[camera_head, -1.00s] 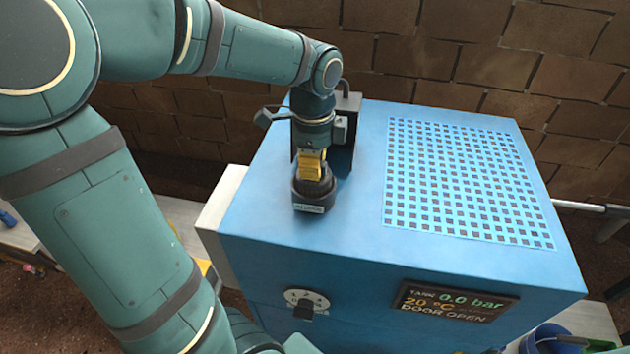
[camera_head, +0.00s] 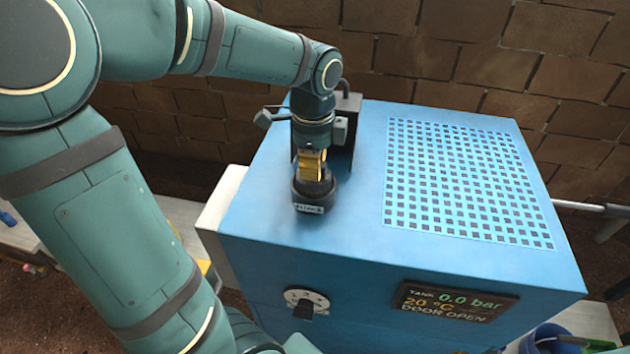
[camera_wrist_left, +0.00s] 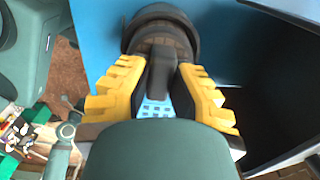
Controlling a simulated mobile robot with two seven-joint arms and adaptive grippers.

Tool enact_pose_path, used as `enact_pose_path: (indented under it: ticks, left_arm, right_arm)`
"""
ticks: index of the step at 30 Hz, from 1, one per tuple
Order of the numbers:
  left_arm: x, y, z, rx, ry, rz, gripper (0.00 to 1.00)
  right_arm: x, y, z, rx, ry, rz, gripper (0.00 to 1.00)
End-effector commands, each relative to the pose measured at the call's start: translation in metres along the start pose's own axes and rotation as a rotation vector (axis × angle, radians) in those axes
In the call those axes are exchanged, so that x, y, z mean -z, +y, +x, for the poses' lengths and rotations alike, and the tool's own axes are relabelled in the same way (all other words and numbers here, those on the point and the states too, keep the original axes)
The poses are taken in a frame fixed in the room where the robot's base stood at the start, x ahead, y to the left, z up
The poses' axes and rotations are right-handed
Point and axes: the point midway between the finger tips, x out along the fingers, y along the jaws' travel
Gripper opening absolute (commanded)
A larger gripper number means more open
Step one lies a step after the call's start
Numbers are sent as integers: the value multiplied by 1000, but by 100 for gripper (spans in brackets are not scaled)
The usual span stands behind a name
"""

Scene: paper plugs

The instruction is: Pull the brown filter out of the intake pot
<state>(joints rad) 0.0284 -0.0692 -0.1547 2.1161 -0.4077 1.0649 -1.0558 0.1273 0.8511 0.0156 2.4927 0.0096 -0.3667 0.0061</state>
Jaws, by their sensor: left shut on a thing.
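The intake pot (camera_head: 308,208) is a dark round cup with a small label on its front, on top of the blue machine. The brown filter (camera_wrist_left: 160,38) sits in its mouth, with an upright dark grip bar (camera_wrist_left: 160,72) on it. In the head view the filter (camera_head: 314,186) shows just under the fingers. My left gripper (camera_head: 312,168) points down over the pot. Its yellow fingers are shut on the filter's grip bar, one on each side in the left wrist view (camera_wrist_left: 160,78). How deep the filter sits is hard to tell. My right gripper is not in view.
The blue machine (camera_head: 345,225) has a perforated panel (camera_head: 465,180) on top, a knob (camera_head: 304,305) and a display (camera_head: 455,302) reading 0.0 bar, 20 °C, DOOR OPEN. A dark bracket (camera_head: 347,120) stands close behind the gripper. A brick wall (camera_head: 450,50) is at the back.

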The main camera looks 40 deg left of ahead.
Motion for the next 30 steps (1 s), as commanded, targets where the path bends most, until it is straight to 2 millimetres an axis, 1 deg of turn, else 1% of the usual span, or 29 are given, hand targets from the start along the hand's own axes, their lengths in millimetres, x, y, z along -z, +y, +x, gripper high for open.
enact_pose_path:
  ticks: [22, 30]
  left_arm:
    - [0, 0, -11, 1, 0, 0, 0]
    - [0, 0, -12, 1, 0, 0, 0]
  right_arm:
    - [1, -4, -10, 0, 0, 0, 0]
    - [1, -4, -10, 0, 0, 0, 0]
